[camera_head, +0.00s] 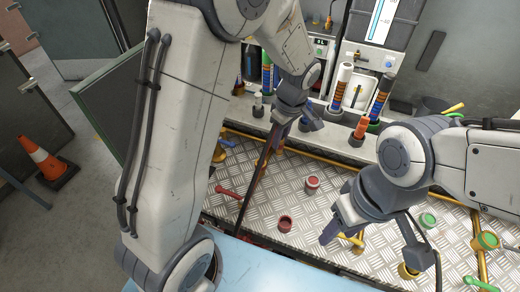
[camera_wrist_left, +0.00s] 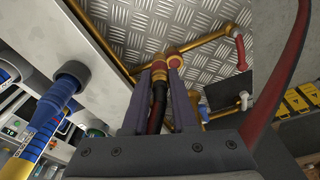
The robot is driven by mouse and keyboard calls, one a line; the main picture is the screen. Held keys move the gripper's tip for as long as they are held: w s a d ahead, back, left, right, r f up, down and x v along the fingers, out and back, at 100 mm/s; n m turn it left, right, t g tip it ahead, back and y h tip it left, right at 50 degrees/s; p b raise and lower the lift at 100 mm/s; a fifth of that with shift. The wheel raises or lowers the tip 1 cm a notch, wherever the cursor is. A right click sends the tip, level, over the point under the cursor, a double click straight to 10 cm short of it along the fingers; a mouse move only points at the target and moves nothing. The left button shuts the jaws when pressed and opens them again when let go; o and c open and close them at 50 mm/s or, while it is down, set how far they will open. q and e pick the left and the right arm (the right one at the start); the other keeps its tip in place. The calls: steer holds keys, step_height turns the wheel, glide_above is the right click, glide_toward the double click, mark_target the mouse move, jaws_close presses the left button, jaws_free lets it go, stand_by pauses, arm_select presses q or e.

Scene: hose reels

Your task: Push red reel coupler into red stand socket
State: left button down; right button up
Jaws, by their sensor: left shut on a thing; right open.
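My left gripper (camera_head: 273,138) is at the wall-side end of the metal deck. In the left wrist view its two purple fingers (camera_wrist_left: 160,80) are shut on the red reel coupler (camera_wrist_left: 158,72), a brass fitting with a red band on a dark hose (camera_wrist_left: 157,108). Just beyond and right of it is a red-banded brass fitting (camera_wrist_left: 174,61) on a brass pipe, apparently the red stand socket. They look close together; whether they touch or are joined I cannot tell. My right gripper (camera_head: 372,238) is open and empty over the right of the deck.
Two red cups (camera_head: 312,183) (camera_head: 285,222) stand on the diamond-plate deck (camera_head: 335,205). A red lever (camera_head: 228,192) is at left. Green-ringed fittings (camera_head: 428,220) and brass pipes (camera_head: 470,240) are at right. Bottles and tubes (camera_head: 343,82) line the back. A cone (camera_head: 45,160) stands on the floor.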

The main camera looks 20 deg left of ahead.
arm_select(q)
steer(key=shift+s+a+f+p, duration=0.1)
steer(key=shift+a+f+p, duration=0.35)
steer(key=shift+a+f, duration=0.65)
steer(key=shift+s+a+f+p, duration=0.1)
steer(key=shift+a+f+p, duration=0.3)
steer(key=shift+a+f, duration=0.75)
steer(key=shift+s+a+f+p, duration=0.1)
steer(key=shift+a+f+p, duration=0.45)
steer(key=shift+f, duration=0.95)
steer(key=c, duration=0.7)
jaws_free()
steer(key=shift+a, duration=0.15)
